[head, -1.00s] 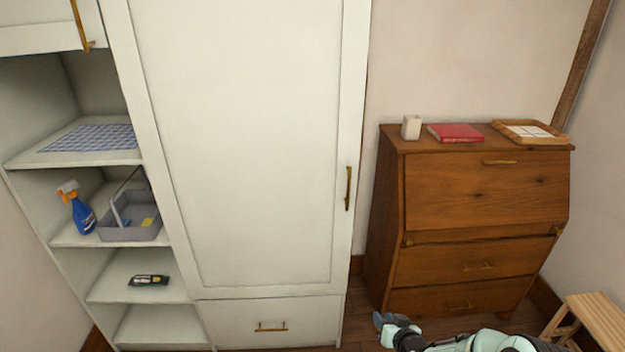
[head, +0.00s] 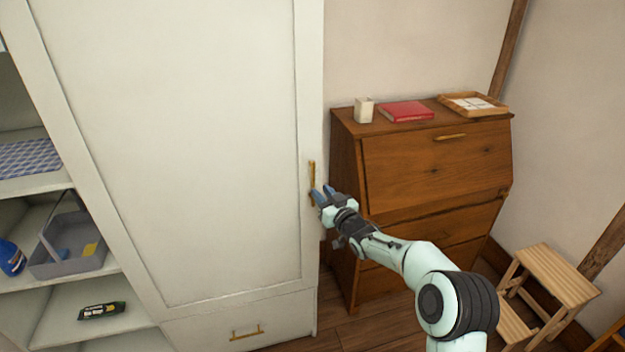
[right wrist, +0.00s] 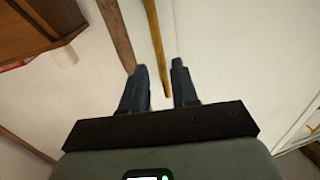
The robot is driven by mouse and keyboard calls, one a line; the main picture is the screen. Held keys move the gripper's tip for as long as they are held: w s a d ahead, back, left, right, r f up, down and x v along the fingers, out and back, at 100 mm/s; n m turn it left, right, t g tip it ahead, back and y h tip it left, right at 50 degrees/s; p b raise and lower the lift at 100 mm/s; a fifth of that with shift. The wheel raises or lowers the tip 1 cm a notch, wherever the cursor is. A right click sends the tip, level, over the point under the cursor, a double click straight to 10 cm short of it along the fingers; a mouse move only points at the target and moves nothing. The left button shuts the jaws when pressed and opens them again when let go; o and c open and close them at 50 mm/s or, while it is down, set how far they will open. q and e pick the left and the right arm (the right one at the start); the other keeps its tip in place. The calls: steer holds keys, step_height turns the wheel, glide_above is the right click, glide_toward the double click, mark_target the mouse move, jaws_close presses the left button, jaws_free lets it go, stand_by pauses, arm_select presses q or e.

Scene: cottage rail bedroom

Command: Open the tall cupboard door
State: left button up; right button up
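The tall cupboard door (head: 175,130) is white and looks shut in its frame. Its upright brass handle (head: 311,178) is on the right edge. My right gripper (head: 322,194) is at the lower part of this handle, coming from the lower right. In the right wrist view its two dark fingers are apart (right wrist: 159,66), and the brass handle (right wrist: 154,40) runs between them in the picture. I cannot tell whether either finger touches it. My left gripper is not in view.
A wooden bureau (head: 435,165) stands right of the cupboard, close beside my right arm. A small wooden step stool (head: 555,275) is at the lower right. Open shelves (head: 55,320) with a grey caddy (head: 60,265) are at the left. A drawer (head: 235,325) is below the door.

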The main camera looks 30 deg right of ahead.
mark_target(314, 184)
steer(key=w+p, duration=0.1)
steer(key=w, duration=0.3)
steer(key=shift+w+d+r+p, duration=0.1)
steer(key=shift+w+r+p, duration=0.1)
steer(key=shift+w+p, duration=0.15)
steer(key=shift+w+f, duration=0.15)
steer(key=shift+w, duration=0.55)
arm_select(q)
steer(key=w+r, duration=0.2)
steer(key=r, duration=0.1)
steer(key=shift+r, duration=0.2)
arm_select(e)
steer(key=shift+s, duration=0.1)
jaws_close()
